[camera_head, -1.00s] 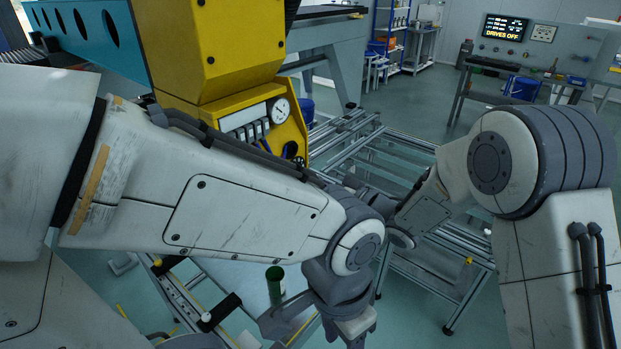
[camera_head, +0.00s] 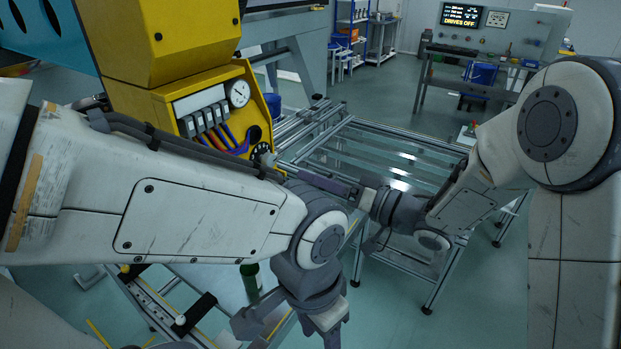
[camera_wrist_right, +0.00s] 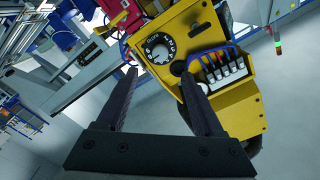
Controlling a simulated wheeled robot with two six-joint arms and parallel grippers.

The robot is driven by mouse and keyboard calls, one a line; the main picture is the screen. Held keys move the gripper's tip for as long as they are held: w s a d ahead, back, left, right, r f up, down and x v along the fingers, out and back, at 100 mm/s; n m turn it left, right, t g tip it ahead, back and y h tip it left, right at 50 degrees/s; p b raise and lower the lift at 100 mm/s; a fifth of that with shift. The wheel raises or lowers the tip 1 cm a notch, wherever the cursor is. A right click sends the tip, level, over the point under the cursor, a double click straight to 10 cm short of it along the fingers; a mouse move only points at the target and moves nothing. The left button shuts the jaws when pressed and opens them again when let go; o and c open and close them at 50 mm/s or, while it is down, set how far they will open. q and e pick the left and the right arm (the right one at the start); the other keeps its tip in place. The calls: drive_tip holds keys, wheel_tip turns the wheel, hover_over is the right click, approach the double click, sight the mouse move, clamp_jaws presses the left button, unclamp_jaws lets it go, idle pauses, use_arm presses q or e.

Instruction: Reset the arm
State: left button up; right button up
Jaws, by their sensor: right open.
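A yellow panel housing (camera_head: 160,55) stands at the upper left in the head view, with a dial (camera_head: 238,92), a row of grey connectors with coloured cables (camera_head: 212,122) and a dark knob (camera_head: 254,134). My right gripper (camera_head: 303,178) reaches left toward the panel. In the right wrist view, my right gripper (camera_wrist_right: 162,80) is open, with nothing between its fingers. Beyond it are the dial (camera_wrist_right: 158,48) and the grey connectors (camera_wrist_right: 222,66); a finger partly covers the housing.
A metal frame table (camera_head: 385,150) stands behind my right forearm. A dark green cylinder (camera_head: 250,280) stands below my left arm. A far bench carries a display (camera_head: 461,15) reading "DRIVES OFF". Open floor (camera_head: 480,290) shows at the lower right.

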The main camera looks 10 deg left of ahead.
drive_tip(key=s+d+f+t+h, duration=0.1)
drive_tip(key=s+d+f+h, duration=0.1)
drive_tip(key=d+f+h, duration=0.3)
drive_tip(key=s+d+f+h, duration=0.1)
drive_tip(key=s+d+h, duration=0.15)
drive_tip(key=h, duration=0.45)
drive_tip(key=s+d+f+g+h, duration=0.1)
drive_tip(key=s+d+g+h, duration=0.1)
drive_tip(key=s, duration=0.8)
drive_tip(key=s+d+n+g+h, duration=0.1)
drive_tip(key=s+d+g, duration=0.4)
drive_tip(key=s, duration=0.6)
drive_tip(key=shift+d+f+h, duration=0.25)
drive_tip(key=shift+f+h, duration=0.15)
drive_tip(key=shift+h, duration=0.1)
